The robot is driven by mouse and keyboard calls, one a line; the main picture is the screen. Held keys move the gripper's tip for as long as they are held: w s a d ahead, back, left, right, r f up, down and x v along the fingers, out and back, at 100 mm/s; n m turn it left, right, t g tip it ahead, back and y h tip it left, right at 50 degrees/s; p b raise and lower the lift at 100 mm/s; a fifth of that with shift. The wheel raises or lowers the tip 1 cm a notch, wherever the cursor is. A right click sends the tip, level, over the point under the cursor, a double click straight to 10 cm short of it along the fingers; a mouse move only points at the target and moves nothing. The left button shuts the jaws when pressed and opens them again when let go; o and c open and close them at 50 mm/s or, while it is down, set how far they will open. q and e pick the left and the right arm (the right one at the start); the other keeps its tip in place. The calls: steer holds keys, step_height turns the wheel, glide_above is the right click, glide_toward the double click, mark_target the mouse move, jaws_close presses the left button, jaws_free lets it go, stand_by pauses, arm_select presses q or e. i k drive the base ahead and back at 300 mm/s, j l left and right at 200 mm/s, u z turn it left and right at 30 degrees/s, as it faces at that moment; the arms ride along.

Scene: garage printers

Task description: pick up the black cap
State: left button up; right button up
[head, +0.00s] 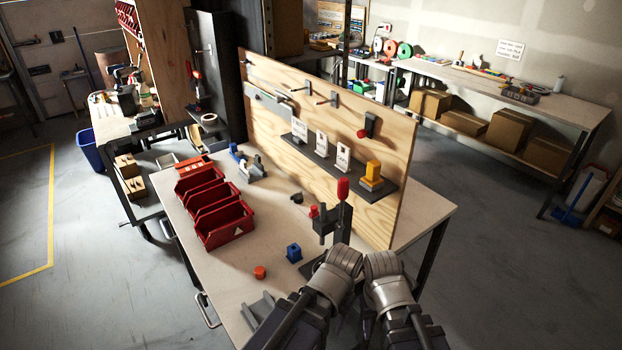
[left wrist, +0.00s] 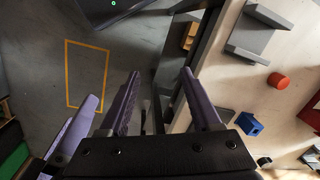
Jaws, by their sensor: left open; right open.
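The black cap (head: 297,197) is a small dark piece on the table, right of the red bins and in front of the pegboard. A small black piece, likely the same cap, shows at lower right in the left wrist view (left wrist: 264,161). My left gripper (left wrist: 161,74) is open and empty, with its fingers apart beside the table edge and floor below. My right gripper (head: 386,285) is at the bottom of the head view, well short of the cap; it is open, though its fingers are hard to make out.
A red cap (head: 260,272), a blue block (head: 294,253) and a grey holder (left wrist: 255,35) lie on the near table. A red-handled clamp (head: 343,190) stands right of the black cap. Red bins (head: 224,225) stand left; the wooden pegboard (head: 400,150) rises behind.

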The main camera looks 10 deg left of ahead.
mark_target(298, 197)
steer(key=j+u, duration=0.1)
steer(key=j, duration=2.9)
